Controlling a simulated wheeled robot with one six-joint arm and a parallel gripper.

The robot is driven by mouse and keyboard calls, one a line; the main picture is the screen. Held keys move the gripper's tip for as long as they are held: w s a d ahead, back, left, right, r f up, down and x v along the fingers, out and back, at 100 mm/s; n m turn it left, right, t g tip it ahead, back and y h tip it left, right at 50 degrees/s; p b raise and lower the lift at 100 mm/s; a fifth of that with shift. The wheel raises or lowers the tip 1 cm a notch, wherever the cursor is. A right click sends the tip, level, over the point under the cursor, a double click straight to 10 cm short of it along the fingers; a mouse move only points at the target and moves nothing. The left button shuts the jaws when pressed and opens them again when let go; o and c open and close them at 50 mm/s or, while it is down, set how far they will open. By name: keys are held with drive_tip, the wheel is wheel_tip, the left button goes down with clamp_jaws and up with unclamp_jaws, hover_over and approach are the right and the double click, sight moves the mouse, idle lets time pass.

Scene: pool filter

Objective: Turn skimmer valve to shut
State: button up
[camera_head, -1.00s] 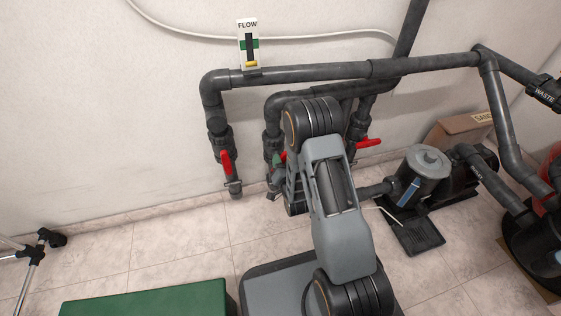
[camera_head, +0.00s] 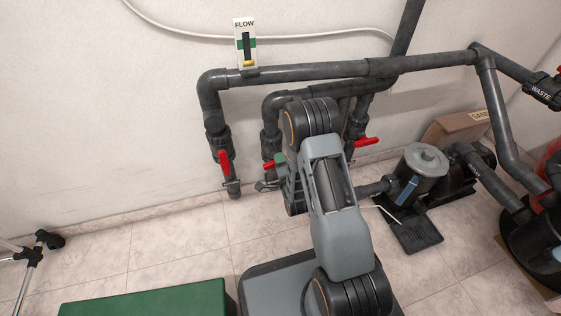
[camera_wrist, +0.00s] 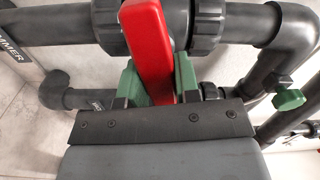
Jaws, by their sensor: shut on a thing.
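The skimmer valve's red handle (camera_wrist: 152,45) is between the green fingertips of my gripper (camera_wrist: 157,80) in the wrist view. The gripper is shut on it. The handle lies across the dark pipe (camera_wrist: 55,25), slightly tilted. A label on the left, partly cut off, ends in "IMMER" (camera_wrist: 8,40). In the head view, the end of the red handle (camera_head: 268,165) shows left of a green fingertip of my gripper (camera_head: 280,159). My arm hides most of this valve and the gripper there.
Another red-handled valve (camera_head: 224,162) stands to the left, and another red handle (camera_head: 366,142) to the right. A flow gauge (camera_head: 245,44) sits on the upper pipe. A pump (camera_head: 425,165) stands at right; a green box (camera_head: 145,300) lies in front. Floor at left is mostly clear.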

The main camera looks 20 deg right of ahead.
drive_tip(key=shift+f+m, duration=0.15)
drive_tip(key=shift+m, duration=0.85)
drive_tip(key=o, duration=0.9)
